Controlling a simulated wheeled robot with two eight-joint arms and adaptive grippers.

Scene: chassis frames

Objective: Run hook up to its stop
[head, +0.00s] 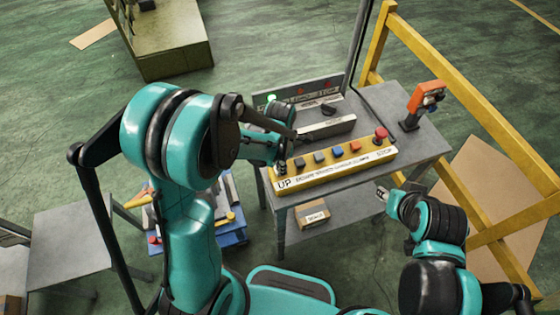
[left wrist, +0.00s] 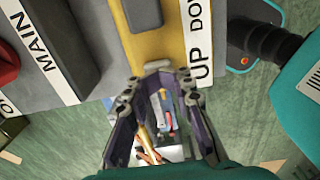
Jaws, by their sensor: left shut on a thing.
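A yellow control box (head: 335,172) lies on the grey table, with a row of buttons and a label strip reading UP at the left end and STOP at the right. My left gripper (head: 281,165) is at the UP end; its fingertips are down where the UP button sits and hide it. In the left wrist view the fingertips (left wrist: 160,70) meet the end of the yellow box (left wrist: 158,48), beside the UP label (left wrist: 203,58). The fingers are shut on what appears to be the UP button. My right gripper (head: 383,191) is apart from the box, in front of the table. No hook is identifiable.
A red button (head: 381,134) is at the STOP end. An orange device (head: 427,97) stands at the table's right. Yellow railing (head: 465,105) borders the right side. A small carton (head: 315,216) is on the lower shelf.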

